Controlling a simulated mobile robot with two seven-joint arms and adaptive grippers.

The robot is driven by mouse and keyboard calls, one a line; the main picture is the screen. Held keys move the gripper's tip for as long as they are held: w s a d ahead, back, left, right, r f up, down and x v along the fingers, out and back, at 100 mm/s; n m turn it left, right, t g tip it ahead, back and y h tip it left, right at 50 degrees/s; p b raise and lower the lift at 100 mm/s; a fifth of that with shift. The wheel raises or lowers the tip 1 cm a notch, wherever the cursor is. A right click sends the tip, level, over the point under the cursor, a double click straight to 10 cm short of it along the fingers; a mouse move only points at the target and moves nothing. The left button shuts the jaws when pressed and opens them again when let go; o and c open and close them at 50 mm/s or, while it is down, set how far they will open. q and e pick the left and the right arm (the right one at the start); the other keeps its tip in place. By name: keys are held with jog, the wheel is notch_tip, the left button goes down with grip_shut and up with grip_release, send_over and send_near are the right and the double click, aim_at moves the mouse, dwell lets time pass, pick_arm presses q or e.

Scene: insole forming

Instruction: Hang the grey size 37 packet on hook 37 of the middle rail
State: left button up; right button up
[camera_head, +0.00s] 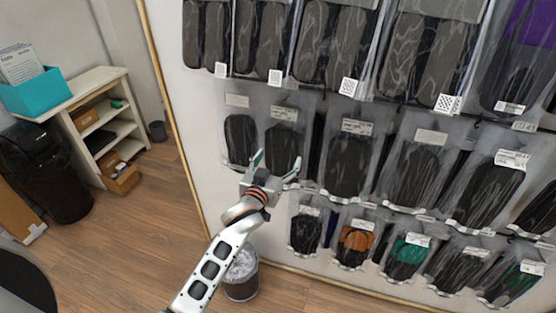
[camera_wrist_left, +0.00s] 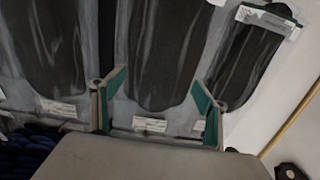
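My left gripper (camera_head: 272,168) is in front of the lower edge of the packets at the left end of the middle row. Its two fingers are spread apart. In the left wrist view the open fingers (camera_wrist_left: 158,100) stand either side of a clear packet with a dark grey insole (camera_wrist_left: 165,50); I cannot tell whether they touch it. In the head view a dark packet (camera_head: 284,146) hangs just above the gripper, with another (camera_head: 240,138) to its left. Size numbers are too small to read, so I cannot tell which packet is size 37. The rail hooks are mostly hidden. My right gripper is out of view.
More packets hang in an upper row (camera_head: 335,45) and a lower row (camera_head: 408,252). A wooden edge (camera_head: 170,110) bounds the wall panel at left. A waste bin (camera_head: 241,283) stands below my left arm. A white shelf (camera_head: 118,125) is at far left, with open floor between.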

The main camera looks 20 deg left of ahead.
pick_arm(q)
jog(key=s+r, duration=0.1)
jog(key=s, duration=1.1)
jog(key=s+a+f+m+g, duration=0.1)
jog(key=s+f+g, duration=0.2)
jog(key=s+f, duration=0.8)
jog(key=s+a+f+m+g+h, duration=0.1)
jog(key=s+f+m+g, duration=0.1)
jog(key=s+f, duration=0.8)
notch_tip(320, 180, down, 5)
jog(key=shift+s+a+m+g, duration=0.25)
jog(key=shift+s+m+g, duration=0.1)
jog(key=shift+g, duration=0.35)
